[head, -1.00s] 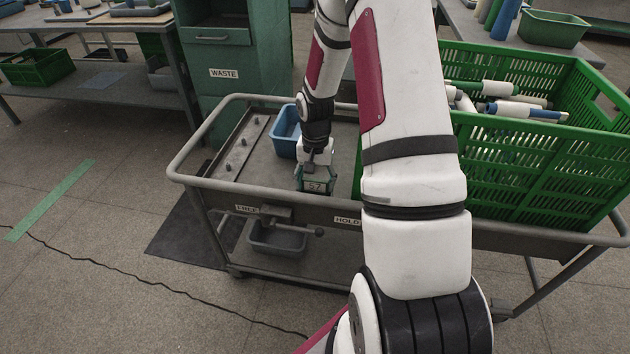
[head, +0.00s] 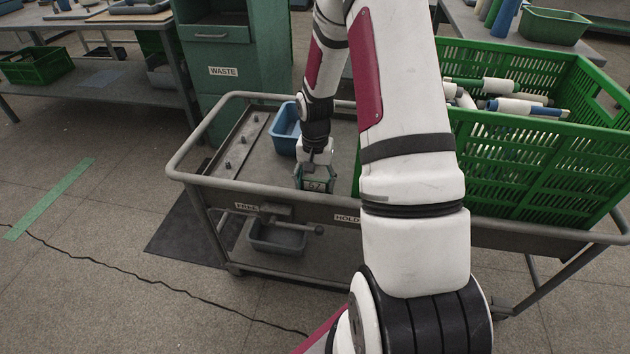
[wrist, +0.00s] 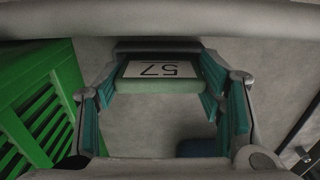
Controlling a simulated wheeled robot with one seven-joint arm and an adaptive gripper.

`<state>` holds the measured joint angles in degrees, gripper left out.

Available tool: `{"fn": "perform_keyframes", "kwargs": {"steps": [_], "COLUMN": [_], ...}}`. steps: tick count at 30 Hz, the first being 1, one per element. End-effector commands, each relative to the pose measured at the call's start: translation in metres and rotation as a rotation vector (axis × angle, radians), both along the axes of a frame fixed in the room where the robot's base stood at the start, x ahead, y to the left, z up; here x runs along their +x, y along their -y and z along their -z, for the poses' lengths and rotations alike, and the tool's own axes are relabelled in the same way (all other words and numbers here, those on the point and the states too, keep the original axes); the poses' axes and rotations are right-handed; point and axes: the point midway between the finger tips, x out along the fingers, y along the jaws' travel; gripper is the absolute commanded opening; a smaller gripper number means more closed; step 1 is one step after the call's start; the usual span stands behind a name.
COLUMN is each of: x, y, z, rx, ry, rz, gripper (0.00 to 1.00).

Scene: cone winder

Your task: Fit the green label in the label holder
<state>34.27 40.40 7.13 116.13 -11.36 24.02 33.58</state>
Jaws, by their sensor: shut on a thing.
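The green label (wrist: 158,86) has a pale face marked 57, upside down in the wrist view, and a green edge. It also shows in the head view (head: 316,186), low over the near side of the cart top. My gripper (wrist: 158,76) is shut on the label, with teal-padded fingers at its left and right ends. In the head view my gripper (head: 315,179) points down at the cart's near edge. A dark bar (wrist: 155,46) lies just beyond the label; I cannot tell whether it is the label holder or whether they touch.
The grey cart (head: 190,182) carries a blue bin (head: 285,132) behind my gripper and a large green crate (head: 540,165) of spools at the right. A plate with pegs (head: 240,145) lies at the left. FREE and HOLD signs mark the front rail.

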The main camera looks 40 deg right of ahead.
Motion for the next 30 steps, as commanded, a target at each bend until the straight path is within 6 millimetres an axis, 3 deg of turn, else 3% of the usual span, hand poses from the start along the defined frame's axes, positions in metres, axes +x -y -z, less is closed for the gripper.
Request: {"fn": "perform_keyframes", "kwargs": {"steps": [20, 21, 24, 30], "x": [0.0, 0.0, 0.0, 0.0], "y": [0.0003, 0.0003, 0.0003, 0.0003], "z": [0.0034, 0.0034, 0.0034, 0.0034], "rx": [0.0, 0.0, 0.0, 0.0], "ry": [0.0, 0.0, 0.0, 0.0], "rz": [0.001, 0.0, 0.0, 0.0], "gripper": [0.36, 0.64, 0.85, 0.85]}}
